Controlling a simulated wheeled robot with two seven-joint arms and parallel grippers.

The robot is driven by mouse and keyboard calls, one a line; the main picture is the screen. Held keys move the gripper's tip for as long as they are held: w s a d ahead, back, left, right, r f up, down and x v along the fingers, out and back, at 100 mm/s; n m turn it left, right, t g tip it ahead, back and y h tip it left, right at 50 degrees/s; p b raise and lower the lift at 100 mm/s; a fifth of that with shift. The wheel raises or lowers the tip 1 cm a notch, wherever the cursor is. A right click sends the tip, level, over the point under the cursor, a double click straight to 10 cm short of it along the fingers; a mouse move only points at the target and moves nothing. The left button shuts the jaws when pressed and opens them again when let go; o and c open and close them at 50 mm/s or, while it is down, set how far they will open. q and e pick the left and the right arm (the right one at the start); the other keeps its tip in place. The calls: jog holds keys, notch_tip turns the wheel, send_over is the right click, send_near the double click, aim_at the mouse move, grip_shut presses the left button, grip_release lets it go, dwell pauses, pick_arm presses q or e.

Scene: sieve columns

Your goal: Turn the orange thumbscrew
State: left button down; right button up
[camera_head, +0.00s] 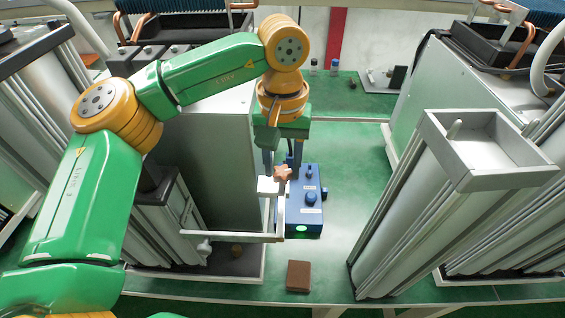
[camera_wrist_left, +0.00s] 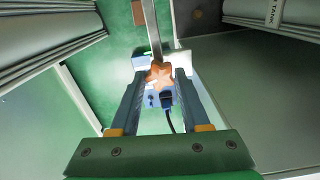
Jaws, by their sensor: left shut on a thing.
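The orange thumbscrew (camera_head: 282,173) is a lobed knob on a pale block (camera_head: 267,186) at the end of a grey metal frame (camera_head: 240,238). It also shows in the left wrist view (camera_wrist_left: 159,75). My left gripper (camera_head: 281,167) reaches down to it from above, with its two blue-grey fingers on either side of the knob. In the left wrist view the fingertips (camera_wrist_left: 160,77) are closed in on its lobes. The gripper is shut on the thumbscrew. The screw's shaft is hidden. My right gripper is not in view.
A blue box (camera_head: 308,215) with knobs and a lit green button stands just right of the frame. A brown block (camera_head: 298,276) lies near the table's front edge. Tall grey sieve columns (camera_head: 410,215) stand at both sides. The green tabletop (camera_head: 345,165) is clear right of the box.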

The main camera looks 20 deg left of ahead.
pick_arm(q)
jog(key=n, duration=0.4)
jog(key=shift+n, duration=0.3)
jog(key=n, duration=0.5)
jog(key=shift+n+b, duration=0.3)
jog(key=shift+b, duration=0.1)
jog(key=n, duration=0.4)
jog(key=n+b, duration=0.1)
jog(key=n, duration=0.9)
jog(key=shift+n+b, duration=0.3)
jog(key=shift+b, duration=0.05)
jog(key=n, duration=0.4)
jog(key=shift+b, duration=0.35)
jog(key=n+b, duration=0.1)
jog(key=n, duration=0.4)
jog(key=shift+n+b, duration=0.35)
jog(key=shift+n, duration=1.85)
